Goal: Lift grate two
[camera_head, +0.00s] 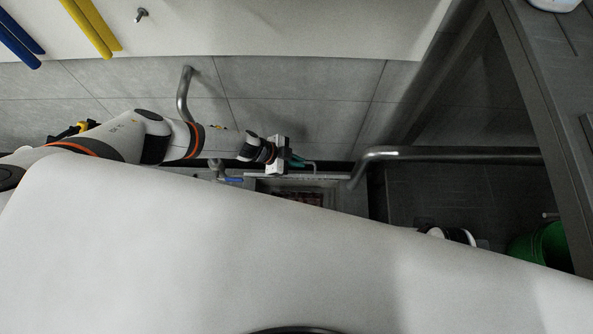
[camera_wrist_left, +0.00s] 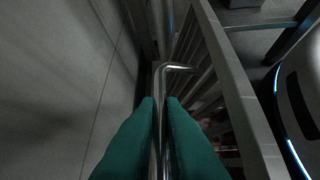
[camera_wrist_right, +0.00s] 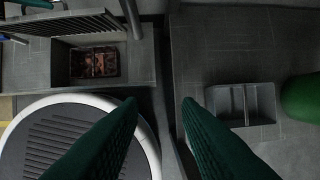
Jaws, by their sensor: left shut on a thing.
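A slatted metal grate shows in the left wrist view (camera_wrist_left: 198,48), with a bent metal bar handle (camera_wrist_left: 178,67). My left gripper (camera_wrist_left: 163,100) is shut on this handle, one teal finger on each side. In the head view my left gripper (camera_head: 298,161) is at the far end of the arm, above the pit's back edge. In the right wrist view the grate (camera_wrist_right: 62,23) appears tilted up beside an open pit (camera_wrist_right: 60,68). I cannot read a number on the grate. My right gripper (camera_wrist_right: 160,101) is open and empty above the floor.
Reddish-brown contents (camera_wrist_right: 94,62) lie in the pit. A grey two-part bin (camera_wrist_right: 243,104) and a green container (camera_wrist_right: 302,97) stand on the right. A metal pipe rail (camera_head: 440,155) runs right of the pit. A large pale surface (camera_head: 200,250) hides much of the floor.

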